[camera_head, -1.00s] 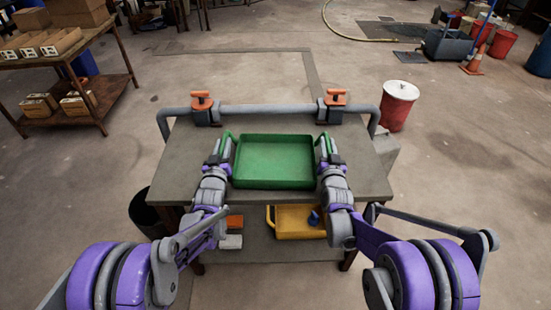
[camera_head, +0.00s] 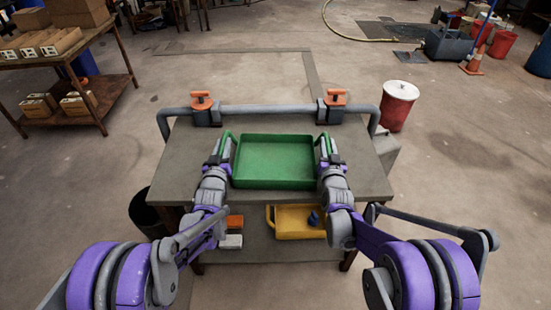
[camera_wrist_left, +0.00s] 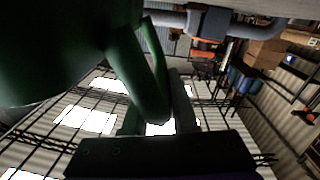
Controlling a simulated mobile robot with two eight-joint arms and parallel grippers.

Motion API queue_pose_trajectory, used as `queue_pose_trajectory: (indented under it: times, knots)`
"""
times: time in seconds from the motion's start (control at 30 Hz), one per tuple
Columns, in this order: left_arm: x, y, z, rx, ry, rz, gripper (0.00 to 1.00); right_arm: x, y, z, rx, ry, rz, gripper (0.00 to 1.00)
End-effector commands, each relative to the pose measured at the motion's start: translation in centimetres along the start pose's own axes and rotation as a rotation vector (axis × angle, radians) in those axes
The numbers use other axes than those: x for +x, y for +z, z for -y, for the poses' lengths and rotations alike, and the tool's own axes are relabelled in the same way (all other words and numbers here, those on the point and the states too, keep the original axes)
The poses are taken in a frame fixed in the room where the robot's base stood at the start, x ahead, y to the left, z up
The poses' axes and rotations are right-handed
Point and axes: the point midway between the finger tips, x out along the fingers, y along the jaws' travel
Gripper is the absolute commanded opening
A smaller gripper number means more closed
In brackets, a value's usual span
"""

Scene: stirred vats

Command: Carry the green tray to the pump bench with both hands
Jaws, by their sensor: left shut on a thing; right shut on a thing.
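The green tray (camera_head: 274,160) is empty and looks level over the middle of the grey bench (camera_head: 185,160) with the pipe and orange-handled valves. I cannot tell whether its underside touches the bench top. My left gripper (camera_head: 225,147) is shut on the tray's left handle. My right gripper (camera_head: 325,148) is shut on its right handle. In the left wrist view the tray (camera_wrist_left: 50,45) fills the upper left and its handle (camera_wrist_left: 140,75) runs down to the jaws.
A grey pipe (camera_head: 265,111) with two orange-handled valves (camera_head: 202,101) runs along the bench's back. A yellow tray (camera_head: 290,224) lies on the lower shelf. A red drum (camera_head: 397,108) stands right of the bench, and a table with boxes (camera_head: 60,60) stands at left.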

Motion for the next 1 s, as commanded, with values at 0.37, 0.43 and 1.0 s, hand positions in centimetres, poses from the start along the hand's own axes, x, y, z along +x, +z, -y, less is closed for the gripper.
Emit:
queue_pose_trajectory:
  times: [0.37, 0.43, 1.0]
  knots:
    - [-0.1, -1.0, 0.2, 0.003, -0.005, -0.004, 0.00, -0.1, -1.0, -0.2, -0.002, 0.004, -0.004, 0.00]
    - [-0.2, -1.8, 0.1, 0.003, -0.004, -0.006, 0.00, -0.2, -1.8, 0.0, -0.002, 0.004, -0.007, 0.00]
    - [-0.5, -7.1, -0.9, 0.003, -0.002, -0.022, 0.00, -0.5, -7.1, 0.9, -0.002, 0.001, -0.023, 0.00]
